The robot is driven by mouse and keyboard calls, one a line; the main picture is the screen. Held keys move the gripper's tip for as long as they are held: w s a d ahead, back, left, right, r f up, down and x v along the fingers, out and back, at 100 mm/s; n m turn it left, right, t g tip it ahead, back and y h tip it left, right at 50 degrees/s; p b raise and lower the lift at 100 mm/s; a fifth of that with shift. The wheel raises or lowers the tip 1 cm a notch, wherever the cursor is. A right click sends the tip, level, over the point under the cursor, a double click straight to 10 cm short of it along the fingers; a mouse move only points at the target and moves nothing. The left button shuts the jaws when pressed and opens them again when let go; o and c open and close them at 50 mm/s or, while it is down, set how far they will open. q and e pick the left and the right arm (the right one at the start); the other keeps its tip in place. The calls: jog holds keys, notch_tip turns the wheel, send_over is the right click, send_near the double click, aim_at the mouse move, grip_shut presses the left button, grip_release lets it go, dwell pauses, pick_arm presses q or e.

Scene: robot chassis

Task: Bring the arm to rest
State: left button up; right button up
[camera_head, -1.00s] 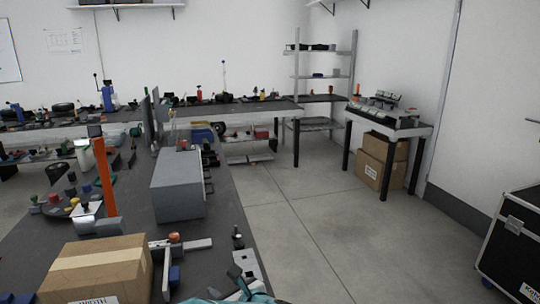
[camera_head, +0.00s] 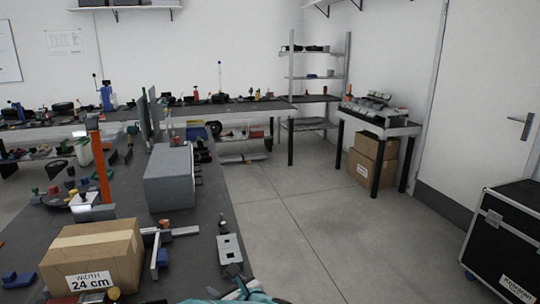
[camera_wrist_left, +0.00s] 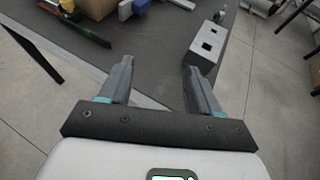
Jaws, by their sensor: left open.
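My left gripper (camera_head: 240,290) shows at the bottom edge of the head view, as a small part with teal and dark pieces. In the left wrist view its two grey fingers (camera_wrist_left: 157,68) stand wide apart with nothing between them. They point toward the edge of the dark workbench (camera_head: 205,220), and floor shows below the gap. A grey block with square holes (camera_wrist_left: 208,45) lies on the bench beyond the right finger; it also shows in the head view (camera_head: 229,249). The gripper appears apart from it. My right gripper is in neither view.
A cardboard box marked 24 cm (camera_head: 95,245), a grey box (camera_head: 170,178) and an orange upright (camera_head: 101,165) crowd the bench. A black case (camera_head: 505,240) stands at the right. The floor between (camera_head: 290,200) is clear.

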pick_arm(q)
jog(key=s+a+f+n+g+h, duration=0.1)
jog(key=s+f+n+g, duration=0.2)
jog(key=f, duration=0.4)
jog(key=s+a+f+g+h, duration=0.1)
jog(key=s+f+g+h, duration=0.15)
jog(key=s+f, duration=0.35)
jog(key=s+f+n+g+h+p, duration=0.1)
jog(key=s+f+n+h, duration=0.3)
jog(key=s+n, duration=0.8)
jog(key=s+f+n+g+h+p, duration=0.2)
jog(key=s+f+n+h, duration=0.3)
jog(key=s+f+n, duration=0.4)
jog(key=s+d+n+g, duration=0.1)
jog(key=s+n, duration=0.1)
jog(key=n, duration=0.4)
jog(key=shift+s+f+g, duration=0.15)
jog(key=shift+s+g, duration=0.2)
jog(key=shift+s, duration=0.05)
